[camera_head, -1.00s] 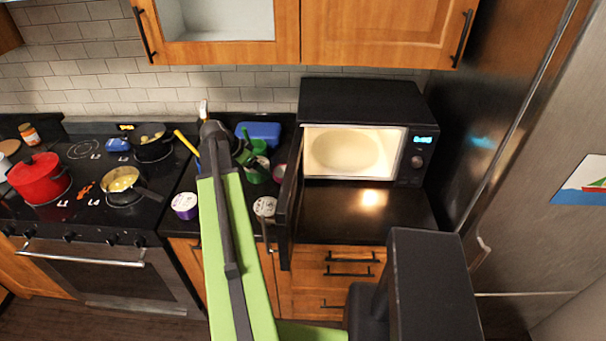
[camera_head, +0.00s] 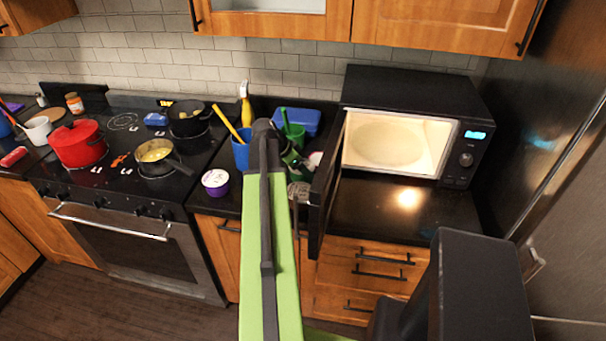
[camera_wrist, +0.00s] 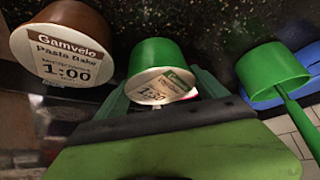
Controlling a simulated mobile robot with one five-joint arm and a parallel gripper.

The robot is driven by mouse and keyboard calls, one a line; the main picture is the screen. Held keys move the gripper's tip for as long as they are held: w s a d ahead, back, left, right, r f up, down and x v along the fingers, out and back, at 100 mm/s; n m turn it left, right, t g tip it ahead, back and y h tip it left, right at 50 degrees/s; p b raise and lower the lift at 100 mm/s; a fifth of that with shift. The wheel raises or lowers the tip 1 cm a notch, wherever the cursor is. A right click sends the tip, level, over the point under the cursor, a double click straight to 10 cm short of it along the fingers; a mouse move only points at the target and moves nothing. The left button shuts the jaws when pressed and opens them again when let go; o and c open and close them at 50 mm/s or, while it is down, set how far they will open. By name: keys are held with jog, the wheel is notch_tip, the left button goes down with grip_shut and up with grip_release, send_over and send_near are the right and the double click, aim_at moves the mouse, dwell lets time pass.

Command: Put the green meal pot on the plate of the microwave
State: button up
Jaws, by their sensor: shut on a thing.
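The green meal pot (camera_wrist: 158,57) shows in the wrist view with a white printed lid towards the camera. My gripper (camera_wrist: 158,93) is shut on it, with a green finger on each side. In the head view my arm largely hides the pot, and I cannot tell whether it is clear of the counter. The microwave (camera_head: 415,95) stands on the counter to the right, lit inside. Its door (camera_head: 322,190) is swung open towards me, between my arm and the cavity. The round plate (camera_head: 388,143) inside looks empty.
A brown pasta pot (camera_wrist: 62,42) and a green cup (camera_wrist: 270,70) with a utensil flank the held pot. A purple pot (camera_head: 215,183) and blue cup (camera_head: 240,152) stand left of my arm. The counter before the microwave (camera_head: 385,212) is clear.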

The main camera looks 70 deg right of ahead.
notch_tip(320, 180, down, 2)
jog(key=shift+b, duration=0.35)
jog(key=shift+r, duration=0.25)
jog(key=shift+f, duration=0.2)
jog(key=o, duration=1.7)
jog(key=shift+o, duration=0.2)
jog(key=p+v, duration=1)
jog(key=v, duration=0.2)
jog(key=shift+r+p, duration=0.25)
jog(key=shift+p, duration=0.05)
